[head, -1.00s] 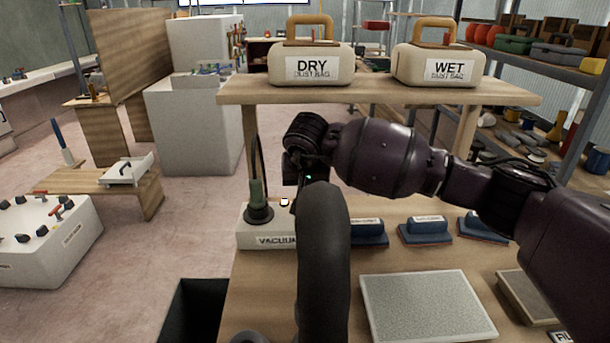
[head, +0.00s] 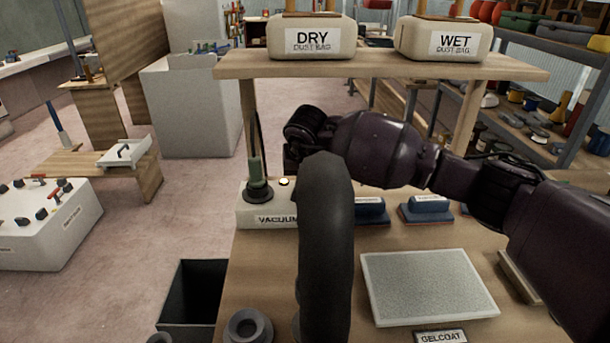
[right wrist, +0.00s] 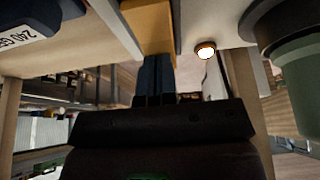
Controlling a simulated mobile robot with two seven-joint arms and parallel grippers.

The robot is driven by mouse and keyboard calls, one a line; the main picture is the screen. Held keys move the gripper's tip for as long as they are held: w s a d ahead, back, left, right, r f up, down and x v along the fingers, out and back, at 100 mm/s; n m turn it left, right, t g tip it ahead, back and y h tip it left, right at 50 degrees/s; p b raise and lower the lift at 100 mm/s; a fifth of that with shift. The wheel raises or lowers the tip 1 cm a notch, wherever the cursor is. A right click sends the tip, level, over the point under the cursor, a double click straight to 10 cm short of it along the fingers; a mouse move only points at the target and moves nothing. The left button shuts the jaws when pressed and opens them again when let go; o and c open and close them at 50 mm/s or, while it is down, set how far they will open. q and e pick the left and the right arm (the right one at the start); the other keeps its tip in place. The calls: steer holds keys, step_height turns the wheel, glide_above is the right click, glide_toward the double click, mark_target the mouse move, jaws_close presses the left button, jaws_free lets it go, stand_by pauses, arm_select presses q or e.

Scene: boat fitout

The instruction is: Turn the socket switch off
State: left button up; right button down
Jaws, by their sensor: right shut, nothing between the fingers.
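The white socket box labelled VACUUM (head: 265,219) stands at the left back of the bench. A green plug (head: 255,172) with a dark base is on its top. Beside the plug is a small round glowing lamp (head: 284,182); the right wrist view shows it lit with an orange rim (right wrist: 206,50). I cannot clearly make out the switch lever. My right gripper (right wrist: 155,75) is shut and empty, close beside the box on the lamp's side; whether it touches anything is unclear. In the head view its fingertips are hidden. My left gripper is not in view.
A thick dark curved tube (head: 325,245) rises in front of the box's right end. Blue sanding blocks (head: 427,207) stand to the right. A shelf (head: 390,67) with DRY and WET dust bags is overhead. A grey panel (head: 430,285) lies in front.

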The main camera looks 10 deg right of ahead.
mark_target(307, 198)
steer(key=shift+w+d+f, duration=0.1)
steer(key=shift+w+f, duration=0.15)
steer(key=shift+f, duration=0.25)
steer(key=shift+s+r, duration=0.15)
steer(key=shift+s, duration=0.15)
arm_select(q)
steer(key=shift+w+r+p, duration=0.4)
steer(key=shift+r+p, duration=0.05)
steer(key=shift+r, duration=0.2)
arm_select(e)
steer(key=shift+s+a+r, duration=0.1)
steer(key=shift+s+a, duration=0.1)
steer(key=shift+s, duration=0.4)
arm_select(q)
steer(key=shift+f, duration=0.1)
arm_select(e)
steer(key=shift+r, duration=0.1)
